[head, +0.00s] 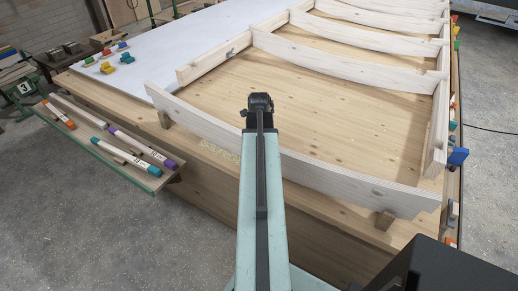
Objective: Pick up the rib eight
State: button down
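Several pale, slightly curved wooden ribs cross a wooden frame on the large table. The nearest rib (290,155) spans the front, and another rib (345,60) lies farther back. I cannot read a number on any of them, so I cannot tell which is rib eight. My arm reaches forward from the bottom middle. My gripper (260,103), dark and small, is seen from behind over the frame, above the nearest rib in the picture. Its fingers are hidden, and I see nothing held in it.
A side shelf (100,146) at left holds pale bars with orange, teal and purple ends. Small coloured clamps (108,67) lie on the table's white sheet (185,50). A blue clamp (457,157) sits at the right edge. Grey floor (60,215) is clear at lower left.

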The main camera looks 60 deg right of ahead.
jog(key=shift+r, duration=0.1)
dwell(0.8)
notch_tip(320, 180, up, 10)
jog(key=p, duration=1)
jog(key=shift+d, duration=0.1)
